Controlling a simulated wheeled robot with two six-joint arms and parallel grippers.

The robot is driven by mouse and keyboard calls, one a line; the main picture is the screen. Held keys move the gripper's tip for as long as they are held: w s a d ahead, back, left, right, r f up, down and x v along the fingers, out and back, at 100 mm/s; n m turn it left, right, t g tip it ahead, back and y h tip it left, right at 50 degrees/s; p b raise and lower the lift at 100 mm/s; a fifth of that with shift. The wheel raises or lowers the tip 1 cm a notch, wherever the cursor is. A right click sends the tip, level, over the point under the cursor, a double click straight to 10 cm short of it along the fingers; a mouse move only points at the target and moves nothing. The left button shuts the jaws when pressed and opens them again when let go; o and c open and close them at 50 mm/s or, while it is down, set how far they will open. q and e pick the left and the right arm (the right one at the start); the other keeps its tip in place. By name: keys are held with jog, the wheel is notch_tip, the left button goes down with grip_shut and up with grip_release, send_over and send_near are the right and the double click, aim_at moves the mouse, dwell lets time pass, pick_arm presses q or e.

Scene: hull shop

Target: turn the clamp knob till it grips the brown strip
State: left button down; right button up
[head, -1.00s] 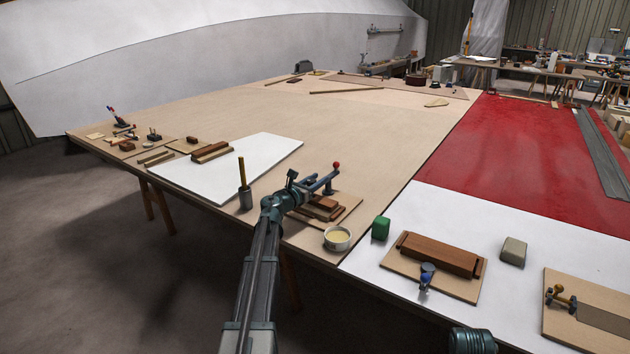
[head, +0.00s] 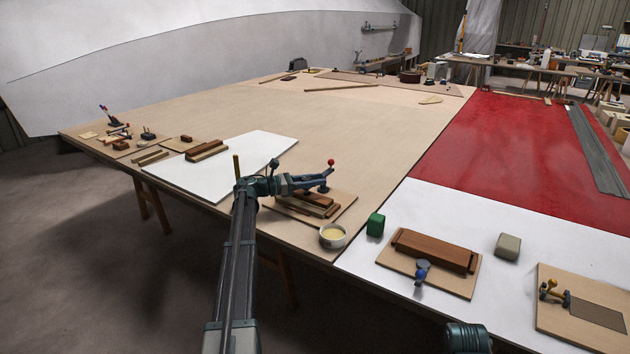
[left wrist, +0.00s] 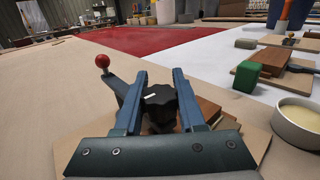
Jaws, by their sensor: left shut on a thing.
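The clamp (head: 330,171), with a red ball on its lever, stands on a small wooden board at the near edge of the big table. Its black lobed knob (left wrist: 160,102) sits between the two fingers in the left wrist view. My left gripper (head: 314,183) is shut on the knob and hides it in the head view. Brown wood pieces (head: 318,199) lie on the board beside the clamp, and they also show right of the fingers in the left wrist view (left wrist: 208,110). I cannot tell whether the clamp touches the brown strip. My right gripper is out of view.
A bowl of pale yellow stuff (head: 333,236) and a green block (head: 376,224) stand just right of the board. A second board with a reddish-brown block (head: 434,250) and a blue knob lies further right.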

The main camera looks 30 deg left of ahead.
pick_arm(q)
jog(key=shift+d+g, duration=0.1)
jog(key=shift+g, duration=0.2)
jog(key=c, duration=0.5)
grip_release()
jog(key=v, duration=1.4)
jog(key=shift+w+f, duration=0.1)
jog(key=shift+f, duration=0.1)
